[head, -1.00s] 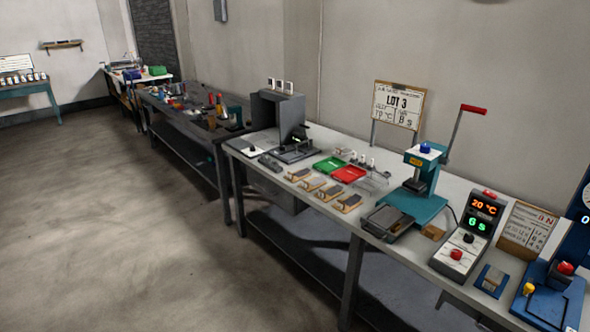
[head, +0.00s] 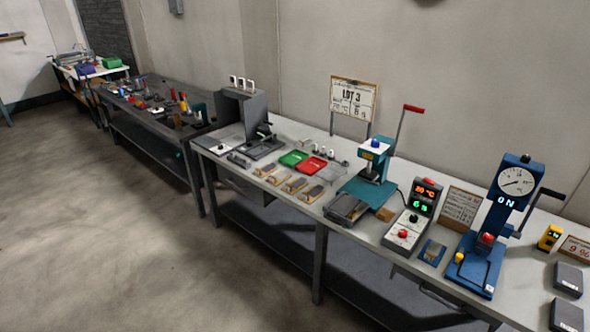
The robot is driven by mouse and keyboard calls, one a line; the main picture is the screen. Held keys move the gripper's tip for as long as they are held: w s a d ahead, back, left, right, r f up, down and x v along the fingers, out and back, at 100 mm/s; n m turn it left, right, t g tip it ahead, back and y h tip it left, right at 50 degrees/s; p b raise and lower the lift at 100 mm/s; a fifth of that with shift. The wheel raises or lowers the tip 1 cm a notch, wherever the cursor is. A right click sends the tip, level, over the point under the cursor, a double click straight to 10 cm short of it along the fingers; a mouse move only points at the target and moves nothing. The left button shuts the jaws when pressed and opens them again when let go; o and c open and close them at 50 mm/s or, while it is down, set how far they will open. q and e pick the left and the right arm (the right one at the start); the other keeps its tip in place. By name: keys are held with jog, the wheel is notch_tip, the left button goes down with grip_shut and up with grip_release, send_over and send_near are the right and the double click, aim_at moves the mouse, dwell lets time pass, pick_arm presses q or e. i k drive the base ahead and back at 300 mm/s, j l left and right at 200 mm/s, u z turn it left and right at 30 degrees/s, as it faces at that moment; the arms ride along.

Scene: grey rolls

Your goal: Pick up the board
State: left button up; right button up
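Several things here could be called a board, and I cannot tell which is meant. A framed board marked LOT 3 (head: 353,99) stands on posts at the back of the long bench (head: 232,183). A smaller board with fine writing (head: 461,208) leans upright between the control box and the blue press. Several small wooden boards with grey pieces on them (head: 313,195) lie in a row near the bench's front edge. Neither of my grippers is in view.
A teal lever press (head: 374,170), a control box with lit digits (head: 410,220) and a blue gauge press (head: 500,225) stand on the bench. Green (head: 293,158) and red (head: 312,165) trays lie mid-bench. The floor (head: 110,255) in front is clear.

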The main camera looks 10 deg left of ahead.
aim_at(267, 168)
jog(key=i+j+z, duration=0.4)
jog(key=j, duration=0.25)
jog(key=i+j+z, duration=0.4)
jog(key=j, duration=0.4)
